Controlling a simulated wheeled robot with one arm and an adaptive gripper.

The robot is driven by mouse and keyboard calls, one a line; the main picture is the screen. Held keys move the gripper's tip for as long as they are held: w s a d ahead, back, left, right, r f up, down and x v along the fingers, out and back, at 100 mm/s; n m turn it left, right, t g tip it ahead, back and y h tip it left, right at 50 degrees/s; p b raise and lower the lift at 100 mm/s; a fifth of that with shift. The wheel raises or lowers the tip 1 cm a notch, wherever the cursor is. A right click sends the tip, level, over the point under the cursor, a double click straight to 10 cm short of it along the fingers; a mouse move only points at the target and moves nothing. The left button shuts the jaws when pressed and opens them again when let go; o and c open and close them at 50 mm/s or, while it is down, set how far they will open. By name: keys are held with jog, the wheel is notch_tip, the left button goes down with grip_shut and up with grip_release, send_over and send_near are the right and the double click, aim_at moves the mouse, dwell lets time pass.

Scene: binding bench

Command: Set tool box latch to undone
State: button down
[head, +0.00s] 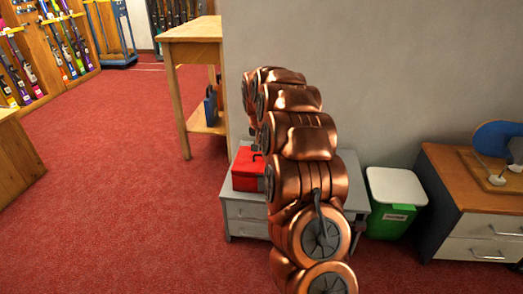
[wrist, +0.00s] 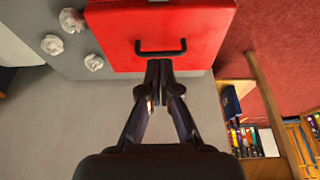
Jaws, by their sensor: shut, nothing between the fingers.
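The red tool box (head: 247,170) stands on a low grey cabinet (head: 241,212), left of my copper arm in the head view. In the wrist view the tool box (wrist: 205,30) fills the top middle, with a dark handle-shaped bar (wrist: 160,48) on its face. My gripper (wrist: 159,66) is shut and empty, its fingertips just below that bar in the picture. I cannot tell whether the tips touch the box. No separate latch can be made out, so its state is unclear. My gripper is hidden behind my arm in the head view.
Several crumpled white balls (wrist: 72,20) lie on the grey top beside the tool box. A green bin with a white lid (head: 396,187) and a wooden-topped drawer unit (head: 480,238) stand to the right. A wooden table (head: 192,32) stands behind. Open red carpet (head: 110,160) lies left.

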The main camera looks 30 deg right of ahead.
jog(key=b+x, duration=0.2)
jog(key=x, duration=0.7)
jog(key=s+a+f+b, duration=0.1)
jog(key=s+a, duration=0.1)
jog(key=shift+s+a+f+b, duration=0.1)
jog(key=shift+s+f+b, duration=0.2)
jog(key=shift+f+b, duration=0.1)
jog(key=shift+a, duration=0.25)
